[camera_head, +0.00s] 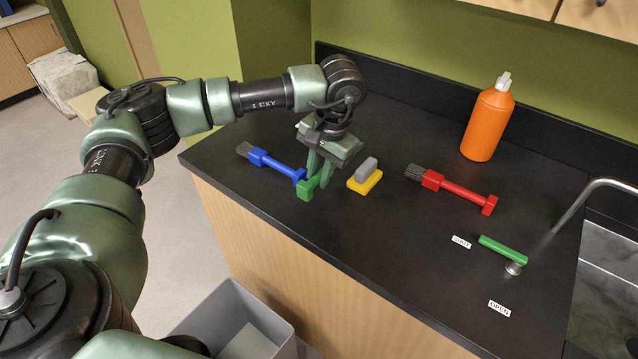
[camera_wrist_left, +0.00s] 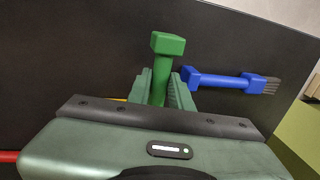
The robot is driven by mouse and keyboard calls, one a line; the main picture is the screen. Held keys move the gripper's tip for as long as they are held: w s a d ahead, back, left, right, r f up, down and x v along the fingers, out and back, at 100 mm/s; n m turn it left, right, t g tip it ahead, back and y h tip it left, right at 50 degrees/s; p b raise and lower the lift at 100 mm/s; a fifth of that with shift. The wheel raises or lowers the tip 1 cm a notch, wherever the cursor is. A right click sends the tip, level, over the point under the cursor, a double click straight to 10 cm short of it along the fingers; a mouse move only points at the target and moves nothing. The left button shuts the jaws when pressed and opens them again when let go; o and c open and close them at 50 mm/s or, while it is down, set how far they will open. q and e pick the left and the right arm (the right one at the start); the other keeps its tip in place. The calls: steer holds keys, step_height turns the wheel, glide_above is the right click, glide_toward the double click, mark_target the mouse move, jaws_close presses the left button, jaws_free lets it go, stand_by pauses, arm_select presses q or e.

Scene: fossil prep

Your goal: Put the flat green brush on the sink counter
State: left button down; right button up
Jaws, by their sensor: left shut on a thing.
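The green brush (camera_head: 306,189) is in my left gripper (camera_head: 322,170), over the black sink counter (camera_head: 380,250) near its front edge. In the left wrist view the fingers (camera_wrist_left: 164,85) are closed on the green handle (camera_wrist_left: 159,90), and its square green end block (camera_wrist_left: 168,44) sticks out beyond them. The bristles are hidden by the gripper. I cannot tell whether the brush touches the counter. My right gripper is not in view.
A blue brush (camera_head: 272,163) lies close left of the gripper. A yellow and grey block (camera_head: 365,181) is close right. Further right are a red brush (camera_head: 455,189), an orange bottle (camera_head: 488,125), a green tap lever (camera_head: 503,249) and the faucet (camera_head: 580,205). A grey bin (camera_head: 275,325) stands below.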

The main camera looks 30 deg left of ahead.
mark_target(319, 199)
arm_select(q)
step_height(319, 199, down, 4)
steer(key=shift+s+r+p, duration=0.1)
steer(key=shift+r+p, duration=0.1)
steer(key=shift+p, duration=0.15)
steer(key=shift+f, duration=0.3)
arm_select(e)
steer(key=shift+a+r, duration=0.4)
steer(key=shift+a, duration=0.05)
arm_select(q)
steer(key=shift+f, duration=0.15)
steer(key=c, duration=1.3)
jaws_free()
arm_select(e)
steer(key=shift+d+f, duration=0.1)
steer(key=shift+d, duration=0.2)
